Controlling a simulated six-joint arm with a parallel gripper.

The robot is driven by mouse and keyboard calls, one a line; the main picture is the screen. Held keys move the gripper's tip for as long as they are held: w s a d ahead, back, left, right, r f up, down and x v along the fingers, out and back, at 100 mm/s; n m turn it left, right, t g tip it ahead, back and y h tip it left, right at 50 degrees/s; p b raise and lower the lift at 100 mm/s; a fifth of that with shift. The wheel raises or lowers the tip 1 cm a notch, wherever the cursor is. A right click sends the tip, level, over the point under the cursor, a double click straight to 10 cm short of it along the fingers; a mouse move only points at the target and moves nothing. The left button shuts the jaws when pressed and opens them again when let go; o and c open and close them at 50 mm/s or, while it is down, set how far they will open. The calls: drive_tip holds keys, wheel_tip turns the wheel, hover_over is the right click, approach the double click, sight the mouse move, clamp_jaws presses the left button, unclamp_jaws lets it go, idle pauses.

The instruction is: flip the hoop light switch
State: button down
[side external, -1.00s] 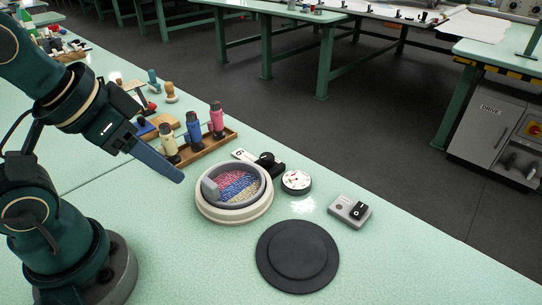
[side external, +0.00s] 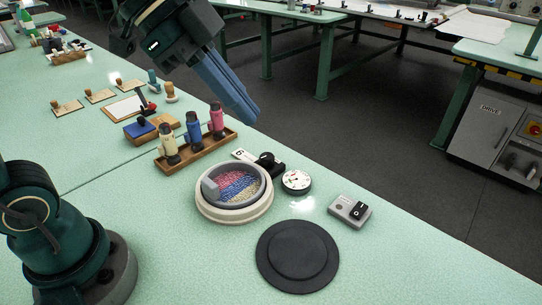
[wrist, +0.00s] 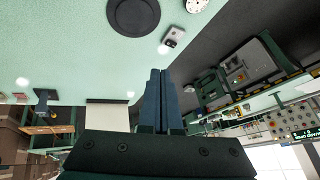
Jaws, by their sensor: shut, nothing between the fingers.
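The light switch is a small grey box with a black rocker (side external: 350,211) on the green table, right of the hoop. It also shows in the wrist view (wrist: 174,37), beyond my fingertips. The hoop (side external: 234,192) is a round cream ring with red, blue and pale tufting inside, left of the switch. My gripper (side external: 251,116) is shut and empty, raised above the table's back edge, up and left of the switch and apart from it. Its two fingers lie together in the wrist view (wrist: 159,72).
A black round disc (side external: 298,256) lies in front of the switch. A white-faced dial (side external: 296,181) and a black knob (side external: 266,161) sit by the hoop. A wooden rack (side external: 196,151) holds yellow, blue and pink tools. The table's right front is clear.

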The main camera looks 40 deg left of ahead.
drive_tip(key=w+d+f+m+g+h, duration=0.25)
drive_tip(key=w+m, duration=0.35)
drive_tip(key=w, duration=0.5)
drive_tip(key=w+d+f+h, duration=0.1)
drive_tip(key=w+f+h, duration=0.1)
drive_tip(key=f, duration=0.5)
drive_tip(key=shift+w+f+n, duration=0.25)
drive_tip(key=shift+w+n, duration=0.15)
drive_tip(key=shift+w, duration=0.4)
hover_over(366, 208)
drive_tip(key=s+a, duration=0.2)
drive_tip(key=a, duration=0.1)
drive_tip(key=shift+g, duration=0.25)
drive_tip(key=f, duration=0.6)
drive_tip(key=shift+w+f, duration=0.2)
drive_tip(key=shift+f, duration=0.2)
drive_tip(key=f, duration=0.3)
drive_tip(key=shift+w+f, duration=0.15)
drive_tip(key=shift+w, duration=0.2)
drive_tip(key=shift+w+f, duration=0.1)
drive_tip(key=shift+f, duration=0.3)
